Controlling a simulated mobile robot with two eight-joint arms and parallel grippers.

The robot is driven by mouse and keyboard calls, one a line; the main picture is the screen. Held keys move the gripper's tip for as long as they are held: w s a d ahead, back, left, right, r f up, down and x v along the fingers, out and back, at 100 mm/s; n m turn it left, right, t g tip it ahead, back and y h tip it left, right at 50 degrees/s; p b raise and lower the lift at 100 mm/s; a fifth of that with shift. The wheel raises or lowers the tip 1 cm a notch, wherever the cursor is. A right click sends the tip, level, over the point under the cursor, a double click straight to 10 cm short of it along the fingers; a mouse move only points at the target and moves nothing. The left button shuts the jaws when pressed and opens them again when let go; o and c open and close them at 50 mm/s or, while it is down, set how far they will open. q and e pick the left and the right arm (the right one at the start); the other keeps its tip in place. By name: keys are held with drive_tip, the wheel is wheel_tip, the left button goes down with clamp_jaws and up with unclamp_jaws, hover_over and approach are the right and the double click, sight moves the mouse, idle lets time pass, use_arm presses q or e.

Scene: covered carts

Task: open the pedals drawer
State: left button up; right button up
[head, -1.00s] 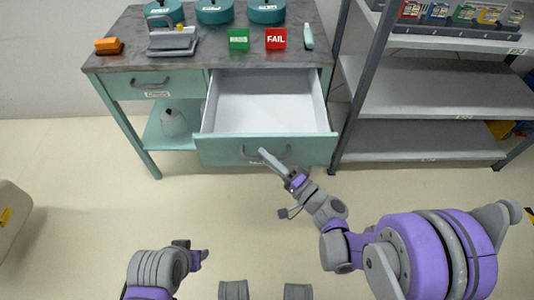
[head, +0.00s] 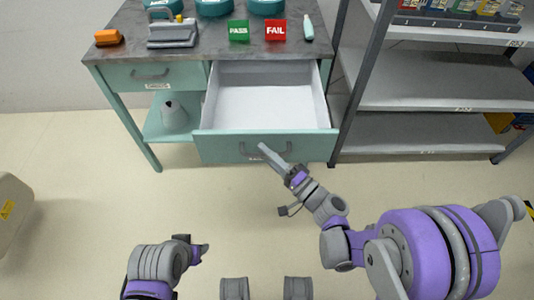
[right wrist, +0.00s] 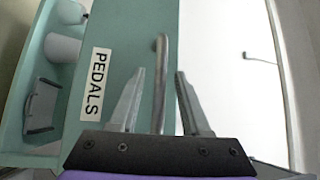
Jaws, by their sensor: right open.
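The pedals drawer (head: 225,147) is the teal drawer at the right of the bench, pulled well out, with an empty white inside. The wrist view shows its PEDALS label (right wrist: 95,85) on the teal front. Its grey bar handle (head: 285,152) also shows in the wrist view (right wrist: 160,75). My right gripper (head: 263,149) is at the handle. In the wrist view its two fingers (right wrist: 158,95) are apart, with the handle between them and no clear grip on it. My left gripper (head: 204,252) hangs low, away from the bench, and its jaw opening is unclear.
A shut drawer (head: 125,77) is at the left. The benchtop (head: 205,52) bears green PASS and red FAIL blocks, an orange block, a grey device and teal canisters. A white jug (head: 174,116) is on the lower shelf. A grey rack (head: 430,92) stands close right. The floor before the drawer is clear.

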drive_tip(key=v, duration=1)
drive_tip(key=shift+s+d, duration=0.25)
drive_tip(key=shift+d, duration=0.05)
drive_tip(key=shift+f, duration=0.1)
